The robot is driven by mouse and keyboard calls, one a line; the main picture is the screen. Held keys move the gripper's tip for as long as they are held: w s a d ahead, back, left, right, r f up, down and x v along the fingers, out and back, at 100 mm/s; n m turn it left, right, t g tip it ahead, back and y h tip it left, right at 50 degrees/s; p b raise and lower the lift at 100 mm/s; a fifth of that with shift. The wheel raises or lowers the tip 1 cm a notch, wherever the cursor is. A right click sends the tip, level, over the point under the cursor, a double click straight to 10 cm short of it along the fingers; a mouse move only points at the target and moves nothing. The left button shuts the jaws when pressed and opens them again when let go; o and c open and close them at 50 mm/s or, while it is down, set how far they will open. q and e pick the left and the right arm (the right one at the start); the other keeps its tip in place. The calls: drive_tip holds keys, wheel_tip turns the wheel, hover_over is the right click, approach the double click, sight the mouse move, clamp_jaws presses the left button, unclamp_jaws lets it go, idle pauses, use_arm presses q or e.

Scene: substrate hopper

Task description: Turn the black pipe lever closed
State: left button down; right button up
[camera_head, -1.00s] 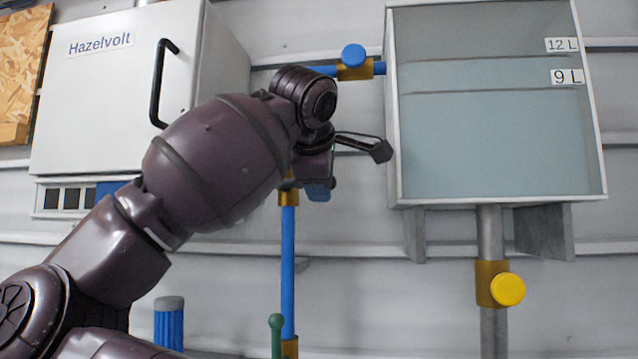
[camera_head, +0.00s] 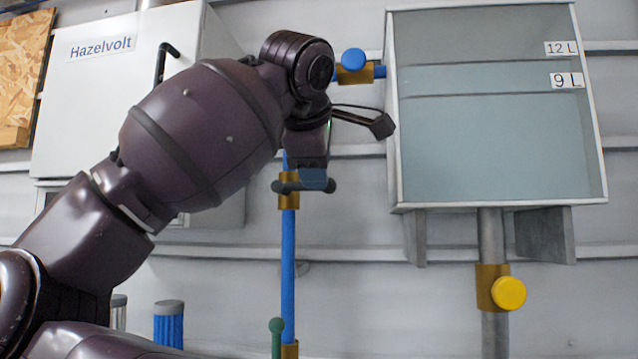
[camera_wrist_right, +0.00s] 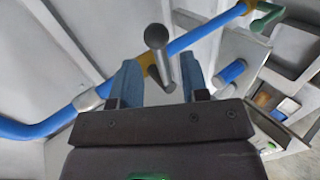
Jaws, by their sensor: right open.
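The black pipe lever (camera_head: 288,187) sits on a brass fitting of the vertical blue pipe (camera_head: 288,260) and lies crosswise to that pipe, with a knob at each end. My right gripper (camera_head: 313,178) is right at the lever and partly covers it in the head view. In the right wrist view the open right gripper (camera_wrist_right: 163,78) has its two blue fingers on either side of the black lever (camera_wrist_right: 157,38). Whether a finger touches the lever I cannot tell. My left gripper is not in view.
A clear tank (camera_head: 490,150) marked 12 L and 9 L stands to the right. A blue knob (camera_head: 354,60) is above, a yellow knob (camera_head: 508,293) lower right, and a green handle (camera_head: 276,332) below. The white Hazelvolt cabinet (camera_head: 95,110) is behind my arm.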

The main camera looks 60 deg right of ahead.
drive_tip(key=v, duration=0.5)
drive_tip(key=shift+s+a+r, duration=0.1)
drive_tip(key=shift+a+r, duration=0.1)
drive_tip(key=shift+a, duration=0.1)
idle(0.5)
